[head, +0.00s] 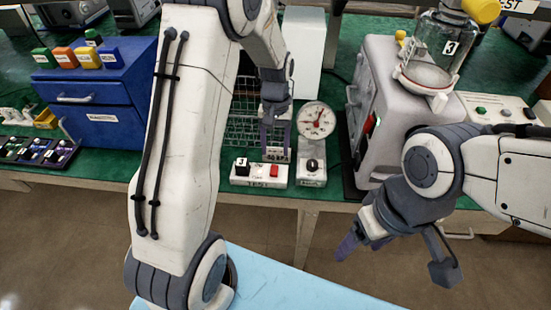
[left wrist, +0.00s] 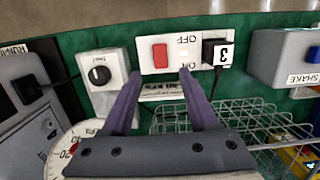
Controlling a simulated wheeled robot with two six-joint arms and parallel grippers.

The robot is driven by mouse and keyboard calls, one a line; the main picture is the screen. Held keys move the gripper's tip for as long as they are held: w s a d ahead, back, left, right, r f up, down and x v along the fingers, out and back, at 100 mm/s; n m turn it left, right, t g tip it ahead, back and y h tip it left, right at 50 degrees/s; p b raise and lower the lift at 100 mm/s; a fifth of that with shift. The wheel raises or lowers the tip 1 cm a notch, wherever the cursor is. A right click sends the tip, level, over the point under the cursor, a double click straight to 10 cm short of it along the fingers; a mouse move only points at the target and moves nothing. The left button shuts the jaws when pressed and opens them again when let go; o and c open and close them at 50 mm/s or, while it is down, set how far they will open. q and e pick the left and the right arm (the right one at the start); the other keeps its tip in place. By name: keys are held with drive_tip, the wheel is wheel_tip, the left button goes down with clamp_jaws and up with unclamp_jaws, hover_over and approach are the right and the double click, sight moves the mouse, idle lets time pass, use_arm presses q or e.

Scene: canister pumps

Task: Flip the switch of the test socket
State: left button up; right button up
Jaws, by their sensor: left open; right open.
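The test socket (head: 258,181) is a white block near the front edge of the green bench. It carries a red switch (head: 274,171) and a black plug marked 3 (head: 241,165). In the left wrist view the socket (left wrist: 185,69) appears upside down, with the red switch (left wrist: 160,55) beside the OFF and ON labels and the plug (left wrist: 216,52). My left gripper (head: 276,143) is open and empty, pointing down just behind the socket. Its fingertips (left wrist: 159,76) show below the switch, apart from it. My right gripper (head: 360,236) is open and empty, off the bench front.
A small dial box (head: 312,172) stands right of the socket, with a round gauge (head: 316,119) behind it. A wire basket (head: 243,107) is behind the socket. A grey pump housing (head: 378,100) with a glass canister (head: 437,50) stands to the right.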

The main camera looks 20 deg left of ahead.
use_arm(q)
drive_tip(key=r, duration=0.4)
drive_tip(key=shift+w+a, duration=0.1)
drive_tip(key=shift+w, duration=0.15)
drive_tip(key=shift+f, duration=0.1)
